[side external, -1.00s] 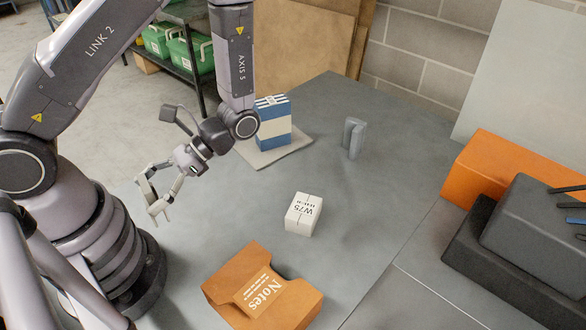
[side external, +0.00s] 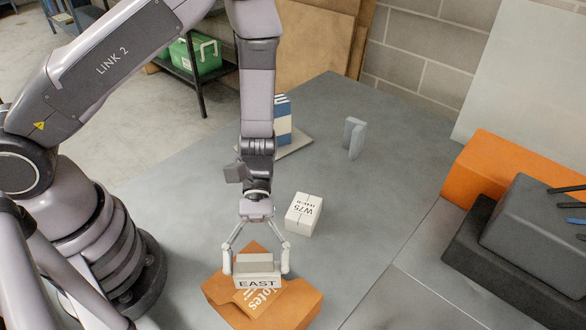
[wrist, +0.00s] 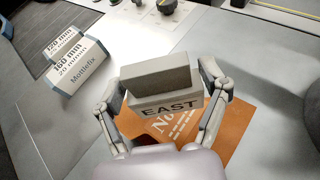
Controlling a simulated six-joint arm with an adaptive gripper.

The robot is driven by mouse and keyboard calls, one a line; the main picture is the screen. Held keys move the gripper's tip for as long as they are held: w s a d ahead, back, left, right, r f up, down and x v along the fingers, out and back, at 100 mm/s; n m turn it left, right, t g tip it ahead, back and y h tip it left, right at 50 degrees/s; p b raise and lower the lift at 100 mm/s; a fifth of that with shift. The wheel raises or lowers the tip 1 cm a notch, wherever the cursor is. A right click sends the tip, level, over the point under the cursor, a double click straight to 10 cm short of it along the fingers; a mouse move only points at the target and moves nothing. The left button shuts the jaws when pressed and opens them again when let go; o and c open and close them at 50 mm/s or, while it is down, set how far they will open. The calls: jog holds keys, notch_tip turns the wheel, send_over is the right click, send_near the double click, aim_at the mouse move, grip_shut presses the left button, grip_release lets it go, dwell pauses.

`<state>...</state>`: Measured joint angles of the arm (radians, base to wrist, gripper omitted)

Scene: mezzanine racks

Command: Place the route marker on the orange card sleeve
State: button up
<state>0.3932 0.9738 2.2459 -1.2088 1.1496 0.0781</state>
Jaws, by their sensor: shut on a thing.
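The route marker (side external: 257,282) is a pale grey block with a white front face reading "EAST". My gripper (side external: 256,267) is shut on it, one finger at each end. The marker also shows in the wrist view (wrist: 165,108), upright between my fingers (wrist: 160,110). The orange card sleeve (side external: 298,303), printed "Notes", lies on the grey table below the marker. The marker covers part of the sleeve, which also shows in the wrist view (wrist: 228,130). I cannot tell whether the marker touches the sleeve or is just above it.
A white box marked "W75" (side external: 303,213) stands just behind the sleeve. A blue-and-white box (side external: 283,125) and a grey angled piece (side external: 354,137) are farther back. An orange box (side external: 475,165) and a dark case (side external: 535,240) are at right.

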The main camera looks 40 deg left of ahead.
jog(key=shift+f, duration=1.85)
jog(key=shift+f, duration=0.15)
jog(key=o, duration=1)
